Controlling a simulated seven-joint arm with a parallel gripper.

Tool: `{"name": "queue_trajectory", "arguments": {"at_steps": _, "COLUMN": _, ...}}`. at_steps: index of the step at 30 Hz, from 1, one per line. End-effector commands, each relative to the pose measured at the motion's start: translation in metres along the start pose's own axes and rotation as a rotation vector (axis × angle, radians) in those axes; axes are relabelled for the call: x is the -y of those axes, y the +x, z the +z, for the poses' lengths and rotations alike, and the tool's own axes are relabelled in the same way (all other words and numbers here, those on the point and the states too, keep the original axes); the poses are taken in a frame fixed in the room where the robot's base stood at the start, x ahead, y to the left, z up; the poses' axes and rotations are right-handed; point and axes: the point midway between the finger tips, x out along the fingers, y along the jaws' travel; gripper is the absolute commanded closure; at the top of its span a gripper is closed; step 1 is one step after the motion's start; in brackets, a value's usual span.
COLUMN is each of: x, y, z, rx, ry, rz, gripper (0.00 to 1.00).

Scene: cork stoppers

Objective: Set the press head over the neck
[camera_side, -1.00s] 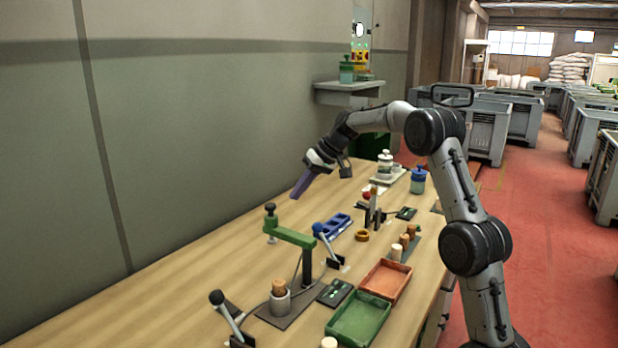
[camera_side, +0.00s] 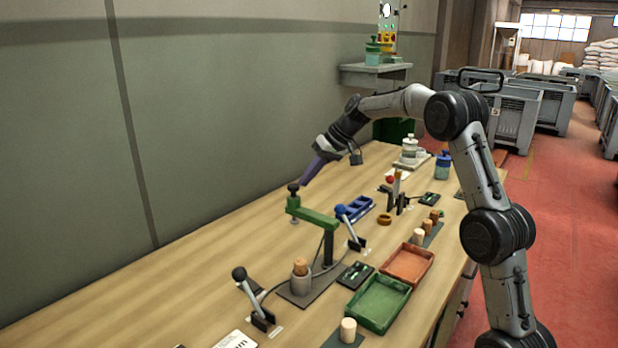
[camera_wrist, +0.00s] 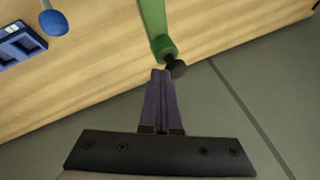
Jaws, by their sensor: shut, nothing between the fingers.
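The press has a green swing arm (camera_side: 315,217) on a dark post. A black knob (camera_side: 293,189) tops its far end, with a pale head (camera_side: 295,219) below. The arm points away from the cork (camera_side: 301,266), which sits upright in the grey neck (camera_side: 300,283) on the dark base plate. The head is beyond the neck, not over it. My gripper (camera_side: 304,184) is shut and empty, its purple fingers angled down close beside the knob. In the wrist view, the fingertips (camera_wrist: 161,73) are right beside the knob (camera_wrist: 177,69); I cannot tell if they touch.
A blue-knobbed lever (camera_side: 350,226) and a black-knobbed lever (camera_side: 250,291) stand either side of the press. Green (camera_side: 379,325) and orange (camera_side: 429,274) trays lie to the right. A blue rack (camera_side: 358,208) lies behind. The table left of the press is clear.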

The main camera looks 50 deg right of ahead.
Motion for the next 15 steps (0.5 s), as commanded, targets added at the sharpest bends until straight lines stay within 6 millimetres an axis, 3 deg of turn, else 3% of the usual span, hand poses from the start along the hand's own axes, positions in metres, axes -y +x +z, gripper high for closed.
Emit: {"name": "queue_trajectory", "arguments": {"at_steps": 15, "x": 0.036, "y": 0.013, "z": 0.011, "rx": 0.163, "ry": -0.33, "rz": -0.161, "gripper": 1.0}}
